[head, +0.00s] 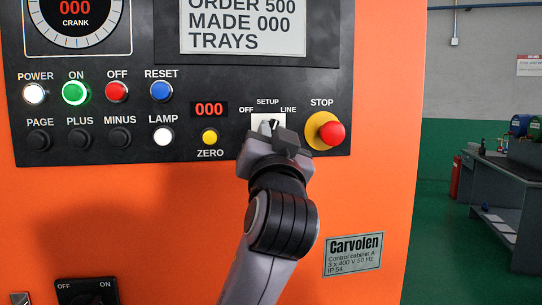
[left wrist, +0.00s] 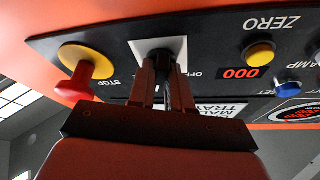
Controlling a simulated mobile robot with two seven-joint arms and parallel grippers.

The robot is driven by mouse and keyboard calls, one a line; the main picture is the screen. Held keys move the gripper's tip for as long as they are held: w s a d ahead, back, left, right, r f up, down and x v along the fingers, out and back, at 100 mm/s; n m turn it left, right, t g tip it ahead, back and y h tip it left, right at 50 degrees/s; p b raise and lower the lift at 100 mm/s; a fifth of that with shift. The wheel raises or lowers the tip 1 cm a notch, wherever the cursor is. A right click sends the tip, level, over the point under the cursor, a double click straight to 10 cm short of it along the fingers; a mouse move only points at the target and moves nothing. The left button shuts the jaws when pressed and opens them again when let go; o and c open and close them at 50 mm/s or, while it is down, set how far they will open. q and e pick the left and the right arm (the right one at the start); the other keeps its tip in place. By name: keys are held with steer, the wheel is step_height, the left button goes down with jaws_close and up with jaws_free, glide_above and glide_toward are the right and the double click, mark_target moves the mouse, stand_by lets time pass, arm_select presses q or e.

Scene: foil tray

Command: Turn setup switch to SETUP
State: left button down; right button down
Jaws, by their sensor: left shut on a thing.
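The setup switch is a small dark knob (left wrist: 160,57) on a pale square plate (head: 258,119). Its labels OFF, SETUP and LINE stand around it in the head view. My left gripper (head: 268,130) reaches up from below and is shut on the knob. In the left wrist view its two fingers (left wrist: 164,80) stand one on either side of the knob. The gripper hides most of the knob in the head view, so I cannot tell which label it points to. My right gripper is not in view.
The red STOP button (head: 331,134) on its yellow base sits close to the right of the gripper. The yellow ZERO button (head: 209,137) and white LAMP button (head: 163,137) lie to the left. The orange cabinet front (head: 160,215) below is mostly clear.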

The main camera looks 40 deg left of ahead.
arm_select(q)
steer(key=n+g+y+b, duration=0.1)
steer(key=n+b, duration=0.1)
steer(key=n+y+b, duration=0.1)
steer(key=n, duration=0.2)
steer(key=shift+w+f+n+g+y+b, duration=0.1)
steer(key=shift+n+g+y+b, duration=0.2)
steer(key=shift+g+b, duration=0.1)
steer(key=c, duration=1.1)
jaws_free()
steer(key=shift+c, duration=0.2)
steer(key=shift+d, duration=0.1)
